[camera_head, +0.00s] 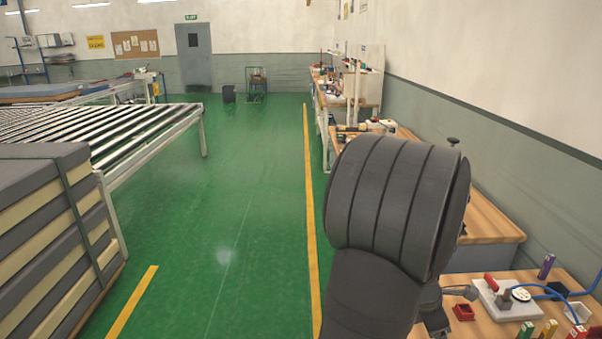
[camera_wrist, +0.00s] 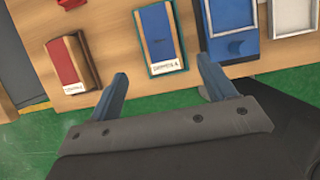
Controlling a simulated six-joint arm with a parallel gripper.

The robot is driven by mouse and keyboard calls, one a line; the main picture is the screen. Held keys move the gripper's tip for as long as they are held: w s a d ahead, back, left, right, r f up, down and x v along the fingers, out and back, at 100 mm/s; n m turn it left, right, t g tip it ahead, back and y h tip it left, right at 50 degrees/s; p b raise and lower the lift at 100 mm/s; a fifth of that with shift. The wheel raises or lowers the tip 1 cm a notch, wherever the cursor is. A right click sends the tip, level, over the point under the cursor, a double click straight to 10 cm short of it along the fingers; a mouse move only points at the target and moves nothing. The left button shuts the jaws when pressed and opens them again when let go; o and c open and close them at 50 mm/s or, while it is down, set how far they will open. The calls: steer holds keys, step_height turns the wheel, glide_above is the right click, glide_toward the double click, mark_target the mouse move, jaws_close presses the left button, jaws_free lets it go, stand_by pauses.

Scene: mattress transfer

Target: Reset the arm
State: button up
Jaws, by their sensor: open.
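My gripper (camera_wrist: 162,88) shows in the wrist view with its two blue-grey fingers spread apart and nothing between them. The fingertips point toward a wooden bench top (camera_wrist: 112,33) with small items on it. My dark arm fills the lower right of the head view and hides part of the benches there; the gripper's fingers cannot be made out in that view.
In the wrist view, a red box (camera_wrist: 72,62), a blue box (camera_wrist: 160,38) and a blue tray (camera_wrist: 232,28) lie on the bench. In the head view, stacked mattresses (camera_head: 45,225) and a roller conveyor (camera_head: 110,130) stand left. Green floor (camera_head: 225,215) between is clear.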

steer(key=x, duration=1)
steer(key=shift+d+f, duration=0.1)
steer(key=shift+f, duration=0.2)
step_height(320, 180, up, 4)
steer(key=shift+r, duration=0.25)
steer(key=s+d+r, duration=0.3)
steer(key=s+r, duration=0.1)
steer(key=s, duration=0.8)
steer(key=s+d+r, duration=0.2)
steer(key=s+r, duration=0.2)
steer(key=s, duration=0.8)
steer(key=w+f, duration=0.3)
steer(key=w, duration=0.3)
steer(key=shift+w+f, duration=0.15)
steer(key=shift+f, duration=0.1)
steer(key=shift+r, duration=0.1)
